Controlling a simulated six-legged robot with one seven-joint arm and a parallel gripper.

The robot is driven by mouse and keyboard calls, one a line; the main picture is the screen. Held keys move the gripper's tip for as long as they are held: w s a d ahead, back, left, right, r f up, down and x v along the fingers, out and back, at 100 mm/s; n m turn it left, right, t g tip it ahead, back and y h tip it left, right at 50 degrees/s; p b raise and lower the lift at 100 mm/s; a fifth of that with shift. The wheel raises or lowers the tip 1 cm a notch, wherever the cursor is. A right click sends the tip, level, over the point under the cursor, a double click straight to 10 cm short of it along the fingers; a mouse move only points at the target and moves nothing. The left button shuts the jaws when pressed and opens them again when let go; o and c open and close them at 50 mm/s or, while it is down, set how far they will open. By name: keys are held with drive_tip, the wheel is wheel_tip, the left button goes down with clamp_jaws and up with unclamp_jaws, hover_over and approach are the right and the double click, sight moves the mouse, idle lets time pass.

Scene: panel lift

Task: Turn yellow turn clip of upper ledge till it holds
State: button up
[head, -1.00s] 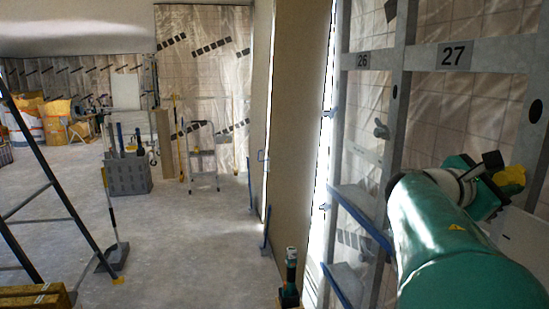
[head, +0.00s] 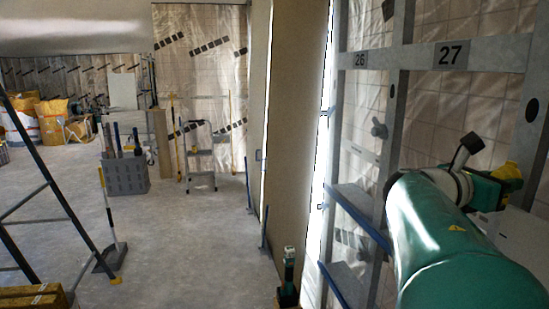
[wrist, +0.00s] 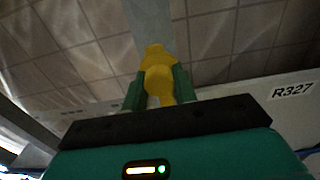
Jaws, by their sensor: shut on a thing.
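The yellow turn clip (wrist: 157,72) stands between the two green fingers of my gripper (wrist: 158,90) in the wrist view. The fingers are shut on it, one on each side. In the head view the yellow clip (head: 512,170) shows at the far right, just beyond my gripper (head: 495,187). My green arm covers much of the area below. The ledge at the clip is mostly hidden, and I cannot tell whether the clip overlaps a panel edge.
A grey metal frame with crossbar marked 27 (head: 452,55) stands in front of my arm. Blue-edged ledges (head: 360,212) sit low on it. A pale panel marked R327 (wrist: 285,93) lies right of my gripper. Open floor (head: 190,230) stretches left.

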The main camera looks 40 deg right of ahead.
drive_tip(key=o, duration=1)
drive_tip(key=shift+c, duration=0.2)
